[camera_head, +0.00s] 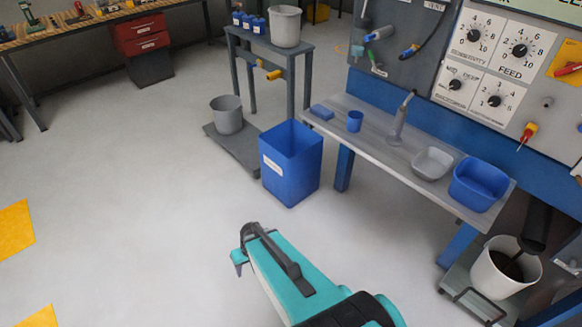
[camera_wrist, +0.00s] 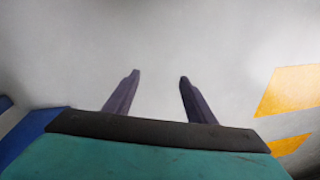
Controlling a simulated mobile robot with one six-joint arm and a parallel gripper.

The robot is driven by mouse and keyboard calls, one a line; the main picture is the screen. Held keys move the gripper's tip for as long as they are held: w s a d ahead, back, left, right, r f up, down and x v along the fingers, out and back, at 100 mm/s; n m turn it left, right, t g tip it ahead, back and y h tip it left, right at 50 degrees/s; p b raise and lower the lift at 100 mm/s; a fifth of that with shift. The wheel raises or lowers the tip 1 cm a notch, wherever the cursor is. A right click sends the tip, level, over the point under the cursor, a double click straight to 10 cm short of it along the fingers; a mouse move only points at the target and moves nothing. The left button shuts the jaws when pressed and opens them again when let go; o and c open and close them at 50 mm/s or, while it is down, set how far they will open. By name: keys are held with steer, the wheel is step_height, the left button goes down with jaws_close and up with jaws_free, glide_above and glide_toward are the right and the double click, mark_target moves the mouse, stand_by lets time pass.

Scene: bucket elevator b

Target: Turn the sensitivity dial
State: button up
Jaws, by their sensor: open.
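The sensitivity dial (camera_head: 473,35) is a black knob on a white square plate, at the upper left of a group of dials on the grey panel (camera_head: 510,112). The lettering under it reads as sensitivity, though it is small. Beside it is the feed dial (camera_head: 519,50), with more dials below. My gripper (camera_head: 240,258) is low over the open floor, well to the left of and nearer than the panel. In the wrist view my gripper (camera_wrist: 158,78) has its two fingers spread apart with only pale floor between them. It touches nothing.
A grey bench (camera_head: 380,150) stands below the panel, holding a blue tub (camera_head: 478,185), a grey dish (camera_head: 433,163) and a blue cup (camera_head: 355,121). A blue bin (camera_head: 291,163) stands on the floor before it. A white bucket (camera_head: 503,270) is at lower right.

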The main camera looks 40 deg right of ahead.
steer(key=s+a+f+n+g, duration=0.1)
steer(key=s+a+g, duration=0.2)
steer(key=s, duration=0.7)
steer(key=s+a+f+n+g+h, duration=0.1)
steer(key=s+a+g, duration=0.3)
steer(key=s, duration=0.7)
steer(key=shift+f, duration=0.15)
steer(key=shift+a, duration=0.1)
